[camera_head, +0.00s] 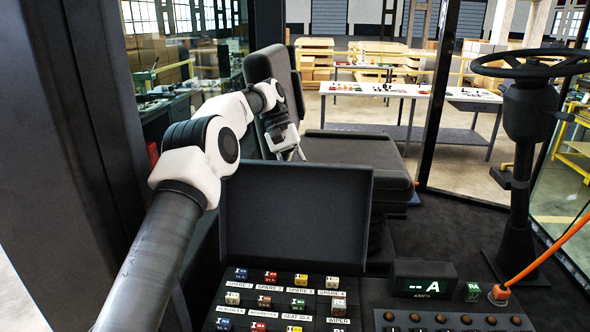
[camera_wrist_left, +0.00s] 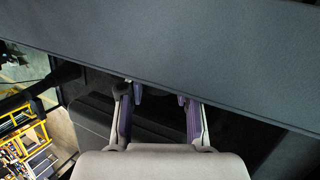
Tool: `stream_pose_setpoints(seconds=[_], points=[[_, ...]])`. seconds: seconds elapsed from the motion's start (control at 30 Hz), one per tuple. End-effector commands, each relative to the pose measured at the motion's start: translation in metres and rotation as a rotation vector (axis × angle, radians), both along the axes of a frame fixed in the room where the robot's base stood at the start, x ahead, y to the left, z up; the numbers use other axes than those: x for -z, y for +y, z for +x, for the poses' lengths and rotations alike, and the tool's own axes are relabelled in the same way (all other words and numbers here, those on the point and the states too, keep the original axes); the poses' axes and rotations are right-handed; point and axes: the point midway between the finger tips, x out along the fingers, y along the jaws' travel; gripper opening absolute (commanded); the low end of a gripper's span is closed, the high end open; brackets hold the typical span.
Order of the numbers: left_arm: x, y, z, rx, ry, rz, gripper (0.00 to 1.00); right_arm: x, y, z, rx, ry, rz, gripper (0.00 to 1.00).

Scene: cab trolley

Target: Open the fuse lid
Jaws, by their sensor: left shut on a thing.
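The fuse lid (camera_head: 295,212) is a dark flat panel. It stands raised at the back of the fuse box (camera_head: 313,305), so the rows of coloured fuses below are uncovered. In the left wrist view the lid (camera_wrist_left: 190,60) fills the top as a grey slab. My left gripper (camera_head: 290,156) is at the lid's upper edge, on its far side. In its wrist view the gripper (camera_wrist_left: 160,99) has its fingers at the lid's edge and is shut on it, though the tips are partly hidden by the lid. My right gripper is not in view.
A black seat (camera_head: 358,165) stands just behind the lid. A steering wheel on a column (camera_head: 528,120) stands at the far right.

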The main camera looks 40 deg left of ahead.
Motion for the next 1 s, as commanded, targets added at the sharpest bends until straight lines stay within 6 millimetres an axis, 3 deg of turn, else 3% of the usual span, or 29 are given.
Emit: stream_pose_setpoints(seconds=[0.47, 0.5, 0.53, 0.57, 1.0], points=[[0.0051, -0.0027, -0.003, 0.005, 0.025, -0.011, 0.0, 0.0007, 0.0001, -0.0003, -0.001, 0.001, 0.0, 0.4], [0.0051, -0.0027, -0.003, 0.005, 0.025, -0.011, 0.44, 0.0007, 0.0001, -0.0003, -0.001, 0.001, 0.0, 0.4], [0.005, -0.0027, -0.003, 0.005, 0.025, -0.011, 0.54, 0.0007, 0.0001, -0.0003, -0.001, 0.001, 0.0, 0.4], [0.0048, -0.0026, -0.0028, 0.004, 0.024, -0.012, 0.58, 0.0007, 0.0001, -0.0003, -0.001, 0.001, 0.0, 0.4], [-0.001, -0.0001, 0.0017, 0.004, -0.016, 0.01, 0.58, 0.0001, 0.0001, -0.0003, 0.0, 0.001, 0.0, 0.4]])
